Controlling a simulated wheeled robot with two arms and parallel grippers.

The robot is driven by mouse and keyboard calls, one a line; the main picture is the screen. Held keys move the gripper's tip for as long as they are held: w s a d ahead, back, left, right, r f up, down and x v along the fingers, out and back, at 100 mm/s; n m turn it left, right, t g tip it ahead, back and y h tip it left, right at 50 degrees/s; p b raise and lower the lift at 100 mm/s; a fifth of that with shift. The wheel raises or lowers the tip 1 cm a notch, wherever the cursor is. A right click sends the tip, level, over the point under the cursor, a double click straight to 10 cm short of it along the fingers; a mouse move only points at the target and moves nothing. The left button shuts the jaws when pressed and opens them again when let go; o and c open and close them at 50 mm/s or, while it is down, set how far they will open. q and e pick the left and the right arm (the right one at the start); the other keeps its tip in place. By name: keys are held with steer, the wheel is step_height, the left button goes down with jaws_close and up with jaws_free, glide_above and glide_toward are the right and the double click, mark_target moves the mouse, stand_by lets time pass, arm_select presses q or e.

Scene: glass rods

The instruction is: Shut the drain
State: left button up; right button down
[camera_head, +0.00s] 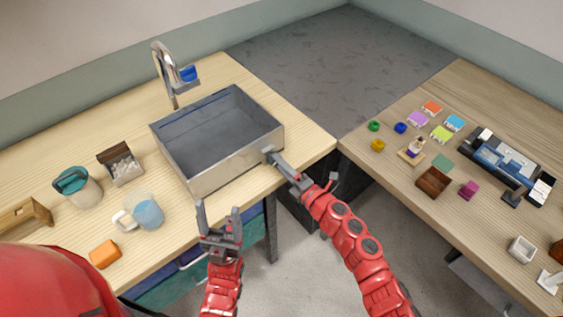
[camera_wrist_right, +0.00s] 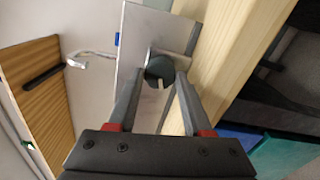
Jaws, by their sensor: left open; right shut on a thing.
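A grey metal sink basin (camera_head: 235,165) sits on the left wooden counter. In the right wrist view, a dark round drain knob (camera_wrist_right: 159,70) with a pale mark sticks out from the outer wall of the basin (camera_wrist_right: 135,45). My right gripper (camera_head: 271,156) is at the basin's right side wall. In the wrist view the right fingertips (camera_wrist_right: 160,82) are closed around the knob, one on each side. My left gripper (camera_head: 219,215) is open and empty, fingers pointing up, in front of the counter edge. The drain hole inside the basin cannot be made out.
A faucet (camera_head: 170,75) with a blue part stands behind the basin. A glass jug (camera_head: 147,212) with blue liquid, an orange block (camera_head: 105,254), a teal-lidded pot (camera_head: 80,187) and a box (camera_head: 122,165) stand left. The right table (camera_head: 400,185) holds several small items.

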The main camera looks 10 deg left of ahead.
steer(key=m+p, duration=0.1)
steer(key=m, duration=0.2)
steer(key=shift+r, duration=0.1)
steer(key=shift+m+p, duration=0.5)
steer(key=shift+m, duration=0.1)
steer(key=shift+c, duration=1.6)
jaws_free()
steer(key=shift+f, duration=0.2)
